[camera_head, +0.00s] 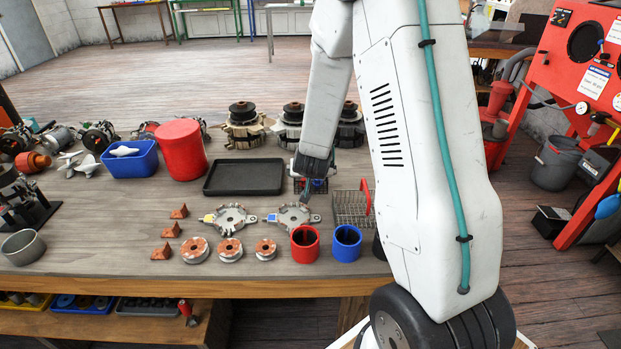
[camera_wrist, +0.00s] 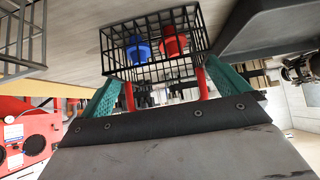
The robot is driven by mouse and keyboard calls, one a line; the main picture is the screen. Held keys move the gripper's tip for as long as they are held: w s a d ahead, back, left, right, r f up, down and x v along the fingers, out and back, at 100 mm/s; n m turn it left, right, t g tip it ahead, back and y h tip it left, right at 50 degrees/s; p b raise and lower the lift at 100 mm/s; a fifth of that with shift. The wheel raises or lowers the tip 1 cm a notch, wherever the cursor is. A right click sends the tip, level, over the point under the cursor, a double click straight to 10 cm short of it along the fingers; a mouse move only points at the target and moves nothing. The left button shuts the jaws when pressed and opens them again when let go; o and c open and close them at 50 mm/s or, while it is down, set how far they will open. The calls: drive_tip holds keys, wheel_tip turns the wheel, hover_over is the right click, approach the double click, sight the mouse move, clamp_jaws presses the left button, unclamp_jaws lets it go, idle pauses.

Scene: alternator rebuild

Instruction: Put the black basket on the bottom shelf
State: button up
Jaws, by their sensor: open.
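The black basket (camera_head: 318,186) stands on the wooden table and is partly hidden behind my arm. In the wrist view the black wire basket (camera_wrist: 150,68) lies ahead of my gripper, with a blue piece (camera_wrist: 139,50) and a red piece (camera_wrist: 173,42) inside. My gripper (camera_wrist: 170,88) is open, its teal fingers spread on either side of red bars that look like the basket's handle. I see no clear grip on them. In the head view my gripper (camera_head: 311,170) is down at the basket. The bottom shelf (camera_head: 150,327) runs under the table top.
A grey wire basket (camera_head: 350,210) with a red handle stands close by at the right. A black tray (camera_head: 244,177) lies at the left. Red (camera_head: 305,245) and blue (camera_head: 347,243) cups stand in front. Trays with parts (camera_head: 160,306) fill the visible back of the shelf.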

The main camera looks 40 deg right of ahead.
drive_tip(key=x, duration=0.5)
drive_tip(key=shift+w, duration=0.2)
drive_tip(key=shift+r, duration=0.1)
drive_tip(key=c, duration=0.7)
drive_tip(key=shift+c, duration=0.2)
wheel_tip(320, 180, up, 18)
